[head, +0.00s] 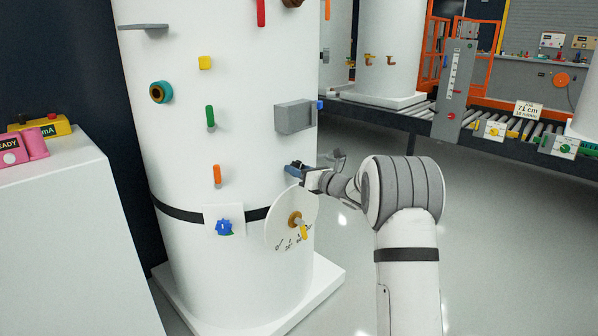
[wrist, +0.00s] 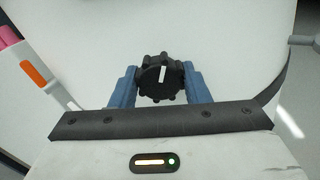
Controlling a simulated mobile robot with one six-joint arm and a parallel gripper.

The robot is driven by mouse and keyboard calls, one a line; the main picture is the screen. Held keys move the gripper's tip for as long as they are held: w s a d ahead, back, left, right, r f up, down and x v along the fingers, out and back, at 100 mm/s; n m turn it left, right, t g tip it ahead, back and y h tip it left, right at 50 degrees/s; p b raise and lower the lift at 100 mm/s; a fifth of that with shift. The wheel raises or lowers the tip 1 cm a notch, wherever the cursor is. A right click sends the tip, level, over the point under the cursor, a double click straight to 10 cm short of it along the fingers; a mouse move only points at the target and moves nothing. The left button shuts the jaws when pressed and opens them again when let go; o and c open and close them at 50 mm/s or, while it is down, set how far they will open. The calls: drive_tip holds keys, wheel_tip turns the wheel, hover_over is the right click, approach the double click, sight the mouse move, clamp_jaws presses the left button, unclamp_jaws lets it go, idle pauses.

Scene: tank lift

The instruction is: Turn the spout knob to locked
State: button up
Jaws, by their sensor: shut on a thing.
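A black lobed knob (wrist: 160,78) with a white pointer line sits on the white tank (head: 240,80). In the wrist view the line points almost straight up, and no locked or open marking is readable around it. My gripper (head: 294,168) is at the tank's right side. Its blue fingers are closed on the knob from both sides, as the wrist view also shows (wrist: 158,86). In the head view the fingers largely hide the knob. A grey spout-like part (head: 337,158) juts out just right of the gripper, and shows at the right edge of the wrist view.
Below the gripper is a round dial plate (head: 277,222) with a yellow pointer. An orange lever (head: 217,175), a green lever (head: 210,117) and a grey box (head: 293,117) are nearby on the tank. The floor to the right is clear.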

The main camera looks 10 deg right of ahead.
drive_tip(key=m, duration=0.3)
drive_tip(key=shift+m, duration=0.3)
drive_tip(key=m, duration=0.3)
drive_tip(key=shift+m+p, duration=0.3)
drive_tip(key=shift+p, duration=0.1)
drive_tip(key=m+p, duration=0.2)
drive_tip(key=m, duration=0.2)
drive_tip(key=shift+r+m, duration=0.1)
drive_tip(key=shift+m, duration=0.2)
drive_tip(key=m+p, duration=1)
drive_tip(key=m, duration=0.5)
drive_tip(key=shift+m, duration=0.3)
drive_tip(key=shift+f+m+p, duration=0.2)
drive_tip(key=shift+m+p, duration=0.25)
drive_tip(key=shift+m, duration=0.35)
